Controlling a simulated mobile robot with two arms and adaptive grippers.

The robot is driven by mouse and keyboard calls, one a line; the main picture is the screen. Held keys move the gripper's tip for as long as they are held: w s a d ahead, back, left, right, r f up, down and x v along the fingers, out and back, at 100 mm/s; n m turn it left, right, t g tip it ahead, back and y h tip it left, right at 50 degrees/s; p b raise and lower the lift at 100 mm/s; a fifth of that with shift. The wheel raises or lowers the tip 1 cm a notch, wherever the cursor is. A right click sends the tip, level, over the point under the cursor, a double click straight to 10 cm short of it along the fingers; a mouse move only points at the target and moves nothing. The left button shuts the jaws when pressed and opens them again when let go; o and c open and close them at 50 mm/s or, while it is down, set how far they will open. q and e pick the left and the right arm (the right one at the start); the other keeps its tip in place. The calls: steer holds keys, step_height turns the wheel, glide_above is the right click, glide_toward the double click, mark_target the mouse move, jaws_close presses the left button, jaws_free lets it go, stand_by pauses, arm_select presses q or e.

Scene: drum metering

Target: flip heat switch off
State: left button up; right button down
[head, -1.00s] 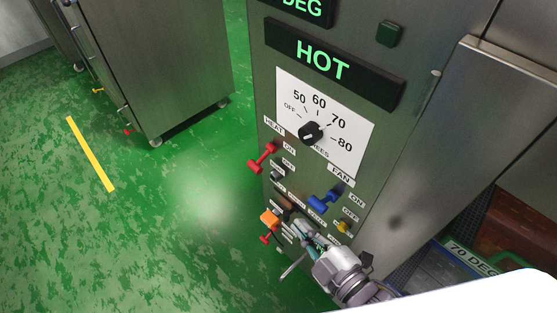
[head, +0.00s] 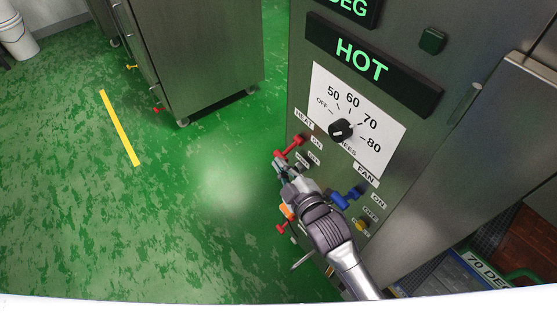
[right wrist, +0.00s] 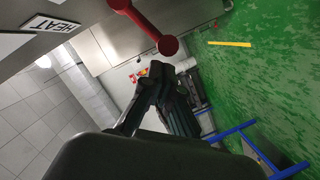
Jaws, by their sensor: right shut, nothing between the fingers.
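The red heat switch (head: 290,147) is a lever with a rounded end on the grey control panel. It sticks out beside its ON label, below the HEAT label. In the right wrist view the red lever (right wrist: 146,25) and its round end show above my fingers. My right gripper (head: 280,166) is just below the lever's end in the head view, its fingers shut and empty. The shut fingers also show in the right wrist view (right wrist: 160,82), close to the round end; I cannot tell whether they touch it. My left gripper is not in view.
The blue fan switch (head: 345,198) is right of my right gripper. A black dial (head: 341,130) and a HOT display (head: 361,61) are above. An orange knob (head: 287,212) is below, partly covered by my gripper. Green floor (head: 215,190) lies open to the left.

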steer(key=shift+x, duration=0.9)
